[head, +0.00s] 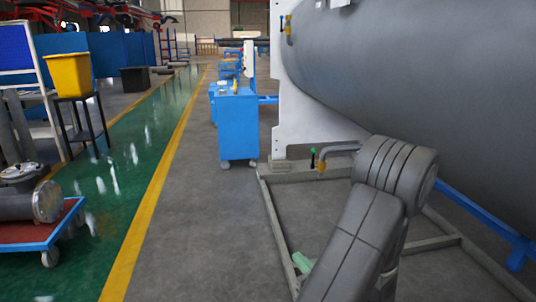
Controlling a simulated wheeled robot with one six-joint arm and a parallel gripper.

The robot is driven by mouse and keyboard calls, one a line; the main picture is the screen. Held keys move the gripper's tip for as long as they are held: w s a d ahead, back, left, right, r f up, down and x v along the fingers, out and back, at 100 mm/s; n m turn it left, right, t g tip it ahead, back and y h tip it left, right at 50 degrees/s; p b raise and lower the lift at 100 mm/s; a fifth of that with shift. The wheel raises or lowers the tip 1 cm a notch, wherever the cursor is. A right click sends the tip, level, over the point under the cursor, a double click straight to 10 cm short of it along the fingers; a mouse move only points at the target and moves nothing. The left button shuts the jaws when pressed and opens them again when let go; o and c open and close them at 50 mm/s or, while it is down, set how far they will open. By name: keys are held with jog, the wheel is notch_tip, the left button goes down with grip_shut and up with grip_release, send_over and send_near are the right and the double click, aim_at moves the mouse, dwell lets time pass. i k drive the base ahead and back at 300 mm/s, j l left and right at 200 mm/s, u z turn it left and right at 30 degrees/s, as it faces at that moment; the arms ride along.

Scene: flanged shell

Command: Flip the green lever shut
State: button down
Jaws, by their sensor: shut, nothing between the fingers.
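A small green lever (313,158) stands roughly upright beside a brass-coloured valve (321,168). The valve is at the end of a short bent grey pipe (341,149), low beside the large grey shell (430,85). A second small green piece (282,22) sits by a yellow fitting (288,30) at the upper left edge of the shell; it is too small to read clearly. My arm rises from the bottom, and its thick grey joint stands just right of the bent pipe. My gripper does not show in this view.
A white upright plate (300,110) stands behind the valve. A grey floor frame (272,222) runs around it, with a pale green piece (302,262) beside my arm. A blue cabinet (238,125) stands farther back. The grey floor to the left is clear.

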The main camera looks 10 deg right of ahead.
aim_at(313, 150)
jog(key=i+j+z, duration=0.1)
jog(key=i+z, duration=0.15)
jog(key=i, duration=0.3)
jog(key=i+j+z, duration=0.25)
jog(key=i, duration=0.3)
jog(key=i+j+z, duration=0.25)
jog(key=i, duration=0.25)
jog(key=i+j+z, duration=0.3)
jog(key=i, duration=0.2)
